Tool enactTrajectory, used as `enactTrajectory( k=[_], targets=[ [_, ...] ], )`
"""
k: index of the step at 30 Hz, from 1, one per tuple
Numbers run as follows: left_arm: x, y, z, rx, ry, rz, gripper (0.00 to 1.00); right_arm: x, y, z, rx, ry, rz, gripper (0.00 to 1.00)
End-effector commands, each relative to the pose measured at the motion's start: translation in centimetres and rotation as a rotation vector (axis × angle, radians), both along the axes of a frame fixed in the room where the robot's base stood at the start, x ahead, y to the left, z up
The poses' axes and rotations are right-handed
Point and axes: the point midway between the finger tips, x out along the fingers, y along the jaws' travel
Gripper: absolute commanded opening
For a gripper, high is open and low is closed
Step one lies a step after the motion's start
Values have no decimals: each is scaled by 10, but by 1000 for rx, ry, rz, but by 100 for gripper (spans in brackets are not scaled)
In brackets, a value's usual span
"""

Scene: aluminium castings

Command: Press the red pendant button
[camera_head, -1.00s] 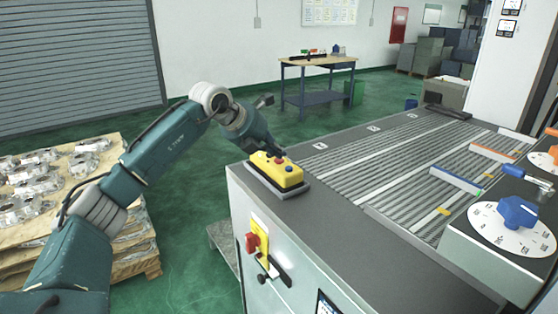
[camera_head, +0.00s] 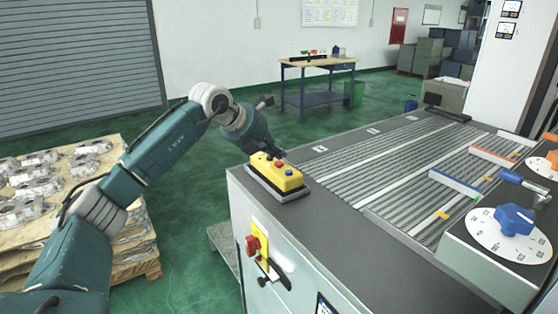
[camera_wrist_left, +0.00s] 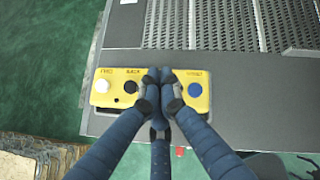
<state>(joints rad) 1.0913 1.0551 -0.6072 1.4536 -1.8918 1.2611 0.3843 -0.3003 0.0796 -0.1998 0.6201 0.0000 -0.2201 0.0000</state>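The yellow pendant (camera_head: 272,178) lies on a dark plate at the near left corner of the machine top. Its red button (camera_head: 279,163) shows in the head view, close under my left gripper (camera_head: 280,153). A blue button (camera_head: 289,172) sits beside it. In the left wrist view the fingertips of my left gripper (camera_wrist_left: 160,76) are together over the middle of the pendant (camera_wrist_left: 119,76), with nothing visible between them. They hide that part of the pendant, including the red button. White, black and blue buttons show around them. Whether the fingertips touch it, I cannot tell. My right gripper is out of view.
The ribbed machine top (camera_head: 390,180) stretches to the right, with a blue dial (camera_head: 514,219) on a raised box. A red switch (camera_head: 252,245) is on the cabinet front. Castings (camera_head: 40,180) lie on a pallet at left. A workbench (camera_head: 318,62) stands behind.

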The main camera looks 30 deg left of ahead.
Motion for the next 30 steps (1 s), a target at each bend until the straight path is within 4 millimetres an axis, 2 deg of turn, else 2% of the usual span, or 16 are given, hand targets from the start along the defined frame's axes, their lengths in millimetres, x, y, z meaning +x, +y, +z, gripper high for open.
enactTrajectory(
  k=[13, 27, 30],
  targets=[
    [0, 0, 7, -1, -1, 0, 0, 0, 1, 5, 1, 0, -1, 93],
    [0, 0, 52, -1, -1, 0, 0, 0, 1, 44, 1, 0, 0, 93],
    [0, 0, 54, -1, -1, 0, 0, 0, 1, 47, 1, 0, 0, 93]
  ],
)
